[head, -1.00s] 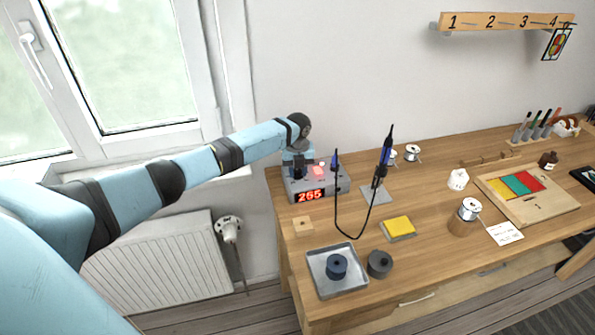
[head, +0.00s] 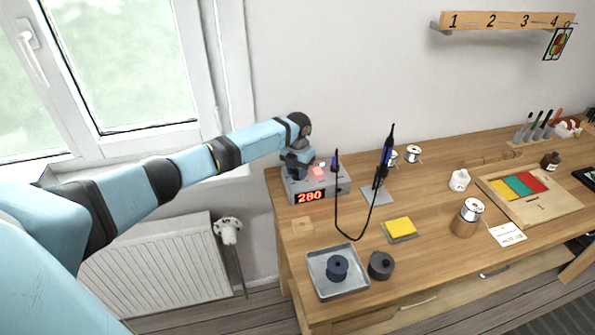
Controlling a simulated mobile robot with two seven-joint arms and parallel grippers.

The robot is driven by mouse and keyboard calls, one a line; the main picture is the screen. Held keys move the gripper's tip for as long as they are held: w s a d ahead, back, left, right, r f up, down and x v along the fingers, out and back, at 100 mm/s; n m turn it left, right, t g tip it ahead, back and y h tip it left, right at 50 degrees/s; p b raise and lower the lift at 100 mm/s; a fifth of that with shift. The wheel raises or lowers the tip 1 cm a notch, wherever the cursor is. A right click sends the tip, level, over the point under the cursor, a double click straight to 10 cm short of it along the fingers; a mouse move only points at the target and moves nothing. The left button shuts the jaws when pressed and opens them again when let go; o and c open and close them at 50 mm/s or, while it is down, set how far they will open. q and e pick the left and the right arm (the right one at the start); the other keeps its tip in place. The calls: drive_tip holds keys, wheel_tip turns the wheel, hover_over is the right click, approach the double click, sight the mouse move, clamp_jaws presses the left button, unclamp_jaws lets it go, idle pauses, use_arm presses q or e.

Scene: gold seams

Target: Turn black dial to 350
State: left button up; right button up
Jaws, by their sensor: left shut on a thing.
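The grey soldering station (head: 329,185) stands at the back left of the wooden bench. Its red display (head: 310,196) reads 280. My left gripper (head: 297,175) reaches down onto the left part of the station's top and is shut on the black dial, which is mostly hidden by the gripper. A lit pinkish-red patch (head: 318,172) shows on the station's top beside the gripper. My right gripper is not in view.
A soldering iron (head: 387,150) stands in its holder right of the station, its black cable looping over the bench. A grey tray (head: 322,286) with a dark spool, a yellow sponge (head: 399,225) and a dark round tin (head: 381,265) lie in front.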

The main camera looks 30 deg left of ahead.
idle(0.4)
use_arm(q)
drive_tip(key=o, duration=0.9)
drive_tip(key=shift+r, duration=0.1)
wheel_tip(320, 180, up, 14)
drive_tip(key=shift+f+b, duration=0.1)
drive_tip(key=shift+b, duration=0.4)
